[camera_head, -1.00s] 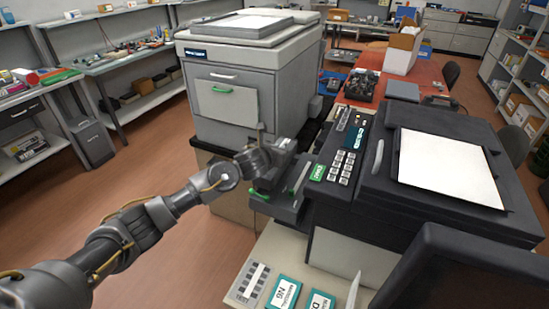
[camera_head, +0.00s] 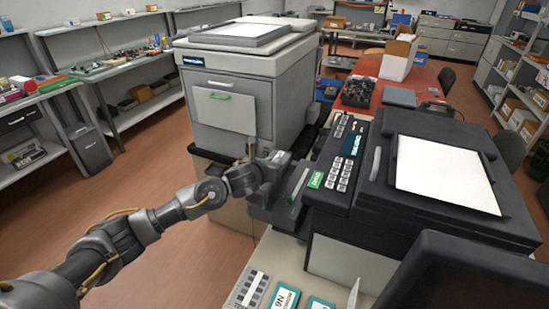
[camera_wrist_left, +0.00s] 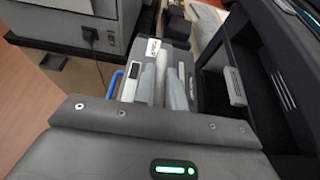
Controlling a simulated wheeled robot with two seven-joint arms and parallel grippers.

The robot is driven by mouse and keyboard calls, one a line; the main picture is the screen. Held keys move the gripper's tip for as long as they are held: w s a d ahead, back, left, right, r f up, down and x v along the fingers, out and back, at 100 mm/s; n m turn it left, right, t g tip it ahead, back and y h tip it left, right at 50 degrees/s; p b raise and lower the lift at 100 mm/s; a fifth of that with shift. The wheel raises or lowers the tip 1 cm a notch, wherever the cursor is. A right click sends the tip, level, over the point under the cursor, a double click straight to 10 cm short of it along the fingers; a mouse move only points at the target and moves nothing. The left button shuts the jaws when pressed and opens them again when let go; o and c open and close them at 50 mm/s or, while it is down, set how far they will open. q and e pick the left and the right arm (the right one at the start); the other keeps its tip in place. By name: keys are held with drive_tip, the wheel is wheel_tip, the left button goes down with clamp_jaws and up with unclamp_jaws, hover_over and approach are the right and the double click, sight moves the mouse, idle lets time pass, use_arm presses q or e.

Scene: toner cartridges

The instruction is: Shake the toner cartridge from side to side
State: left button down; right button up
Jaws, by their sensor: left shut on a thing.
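My left gripper (camera_head: 272,167) is at the left side of the black printer (camera_head: 420,185), near its open dark front part. In the left wrist view it is shut on the toner cartridge (camera_wrist_left: 182,54), a dark grey block with a small white label. The grey fingers (camera_wrist_left: 162,85) lie across the cartridge, and a blue handle shows at its left. In the head view, the cartridge (camera_head: 280,158) is a small dark shape, mostly hidden by the gripper and hard to separate from the printer's dark parts. My right gripper is in neither view.
A large grey copier (camera_head: 235,95) stands close behind the gripper. A pale surface with teal-edged cards (camera_head: 283,297) is below, in front of the black printer. A red table (camera_head: 430,80) is behind. Open floor (camera_head: 130,195) lies to the left.

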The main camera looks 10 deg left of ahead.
use_arm(q)
drive_tip(key=shift+w+d, duration=0.1)
drive_tip(key=shift+w, duration=0.05)
drive_tip(key=shift+w, duration=0.2)
drive_tip(key=w+b, duration=0.1)
drive_tip(key=w, duration=0.1)
drive_tip(key=w+d+b, duration=0.1)
drive_tip(key=w, duration=0.1)
drive_tip(key=shift+w+b, duration=0.3)
drive_tip(key=shift+w, duration=0.3)
drive_tip(key=shift+s, duration=0.1)
drive_tip(key=shift+r, duration=0.1)
drive_tip(key=shift+s+a, duration=0.1)
drive_tip(key=shift+s, duration=0.2)
drive_tip(key=s, duration=0.2)
drive_tip(key=s+a+p, duration=0.1)
drive_tip(key=s, duration=0.2)
